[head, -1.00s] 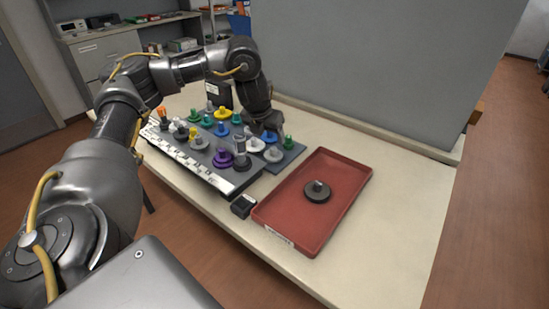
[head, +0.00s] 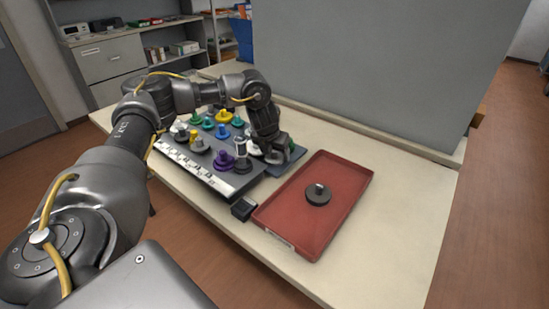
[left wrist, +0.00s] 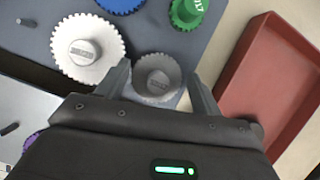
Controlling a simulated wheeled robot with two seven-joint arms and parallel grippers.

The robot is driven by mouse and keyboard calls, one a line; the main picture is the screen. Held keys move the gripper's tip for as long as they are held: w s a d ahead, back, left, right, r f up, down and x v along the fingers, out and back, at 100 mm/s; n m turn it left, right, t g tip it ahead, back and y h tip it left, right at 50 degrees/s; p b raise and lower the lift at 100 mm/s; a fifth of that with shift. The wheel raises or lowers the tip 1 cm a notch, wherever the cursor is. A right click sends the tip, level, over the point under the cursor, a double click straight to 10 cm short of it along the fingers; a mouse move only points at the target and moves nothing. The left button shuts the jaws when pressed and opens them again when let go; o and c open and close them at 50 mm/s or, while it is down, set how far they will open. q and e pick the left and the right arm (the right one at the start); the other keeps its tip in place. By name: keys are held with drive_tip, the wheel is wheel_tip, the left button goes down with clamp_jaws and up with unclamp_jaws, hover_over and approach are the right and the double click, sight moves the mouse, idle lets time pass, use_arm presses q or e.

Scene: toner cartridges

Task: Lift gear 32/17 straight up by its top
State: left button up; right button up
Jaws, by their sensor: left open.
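My left gripper (head: 273,155) is over the right end of the dark gear board (head: 294,158). In the left wrist view its two fingers (left wrist: 160,92) are open, one on each side of a grey toothed gear (left wrist: 157,76) with a round top knob. I cannot tell whether the fingers touch it. The label on its knob is too blurred to read surely, so I cannot confirm that it is gear 32/17. A larger white gear (left wrist: 88,50) lies left of it, and a green gear (left wrist: 188,12) is above right. The head view mostly hides these gears behind the gripper.
A red tray (head: 345,200) with a dark round part (head: 318,194) stands right of the board. A small black block (head: 243,208) sits by the board's front corner. A purple gear (head: 223,160) and several others crowd the board. A grey panel (head: 380,70) stands behind.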

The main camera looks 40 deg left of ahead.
use_arm(q)
drive_tip(key=shift+a+f, duration=0.2)
drive_tip(key=c, duration=0.8)
drive_tip(key=shift+o, duration=0.2)
drive_tip(key=shift+r, duration=0.15)
